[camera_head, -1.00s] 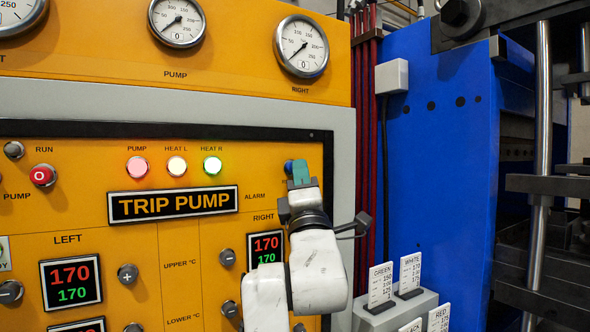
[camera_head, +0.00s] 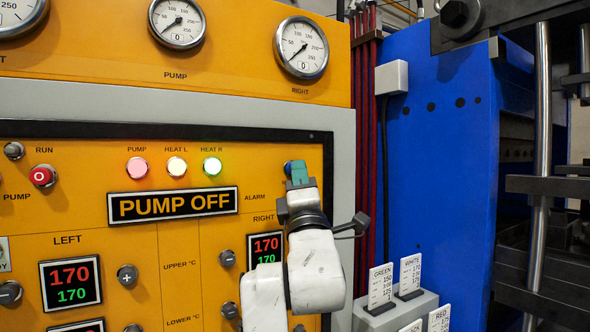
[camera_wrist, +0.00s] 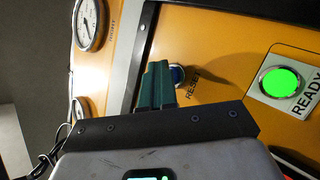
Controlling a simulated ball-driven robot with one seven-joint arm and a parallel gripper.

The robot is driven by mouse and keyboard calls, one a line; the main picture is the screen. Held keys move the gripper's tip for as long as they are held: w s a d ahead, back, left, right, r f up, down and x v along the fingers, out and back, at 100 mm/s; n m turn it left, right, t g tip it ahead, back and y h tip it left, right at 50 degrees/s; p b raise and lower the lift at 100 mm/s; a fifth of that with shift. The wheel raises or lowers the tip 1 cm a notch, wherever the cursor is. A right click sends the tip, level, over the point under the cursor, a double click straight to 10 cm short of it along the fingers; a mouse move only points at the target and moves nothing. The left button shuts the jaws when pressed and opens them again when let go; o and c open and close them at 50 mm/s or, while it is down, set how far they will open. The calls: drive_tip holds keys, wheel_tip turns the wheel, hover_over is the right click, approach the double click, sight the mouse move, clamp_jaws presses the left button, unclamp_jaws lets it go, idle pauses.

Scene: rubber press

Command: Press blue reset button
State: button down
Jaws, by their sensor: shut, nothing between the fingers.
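The blue reset button (camera_head: 288,166) is on the yellow panel, right of the lit HEAT R lamp. My gripper (camera_head: 299,172) is in front of it, its teal fingers shut and empty, hiding part of the button. In the wrist view the blue button (camera_wrist: 177,75) shows just right of the shut fingers (camera_wrist: 156,70), with the word RESET beside it. I cannot tell whether the fingertips touch the button. The display (camera_head: 173,204) left of my gripper reads PUMP OFF.
A red button (camera_head: 42,176) sits at the far left of the panel. A green READY light (camera_wrist: 280,82) glows at the right of the wrist view. The panel's dark frame (camera_head: 328,170) and red pipes (camera_head: 370,150) lie right of my gripper.

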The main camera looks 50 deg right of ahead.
drive_tip(key=shift+s+a+f+p, duration=0.1)
drive_tip(key=shift+s+a+p, duration=0.1)
drive_tip(key=shift+s, duration=0.35)
drive_tip(key=shift+s+a+p, duration=0.1)
drive_tip(key=shift+s+p, duration=0.1)
drive_tip(key=shift+s, duration=0.35)
drive_tip(key=s+p, duration=0.1)
drive_tip(key=s, duration=0.1)
drive_tip(key=s+a+p, duration=0.1)
drive_tip(key=s, duration=0.2)
drive_tip(key=shift+a, duration=0.2)
drive_tip(key=shift+w, duration=0.1)
idle(0.4)
